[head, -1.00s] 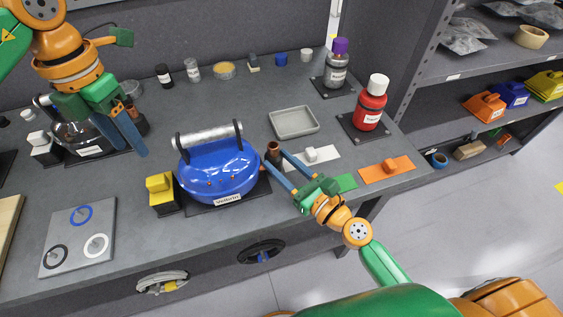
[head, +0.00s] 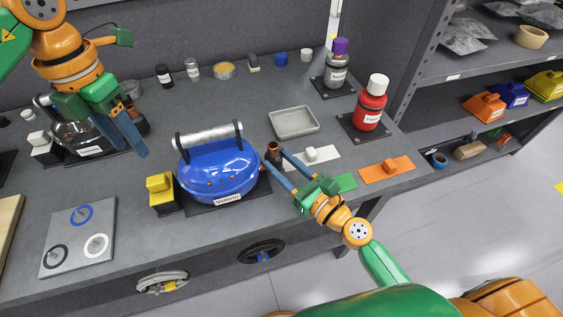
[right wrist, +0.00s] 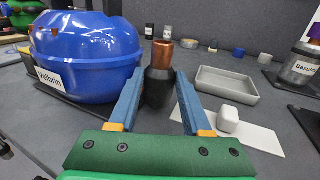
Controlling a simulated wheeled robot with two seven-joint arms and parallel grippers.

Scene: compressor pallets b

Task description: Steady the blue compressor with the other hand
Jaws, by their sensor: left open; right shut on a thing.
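The blue compressor (head: 222,172), labelled Velbrin, stands upright on a dark base plate mid-bench, with a silver handle bar on top. It fills the upper left of the right wrist view (right wrist: 85,50). A black canister with a copper top (head: 273,152) stands just right of it. My right gripper (head: 276,166) is shut on this canister, its blue fingers on either side of the black body (right wrist: 157,88). My left gripper (head: 133,150) is open and empty, pointing down left of the blue compressor and apart from it, in front of a dark compressor (head: 83,135).
A yellow-topped black block (head: 161,193) stands close left of the blue compressor. A grey tray (head: 294,122), a white pad (head: 325,157) and an orange pad (head: 385,169) lie to the right. A red bottle (head: 370,105) stands further right. A ringed plate (head: 78,238) lies front left.

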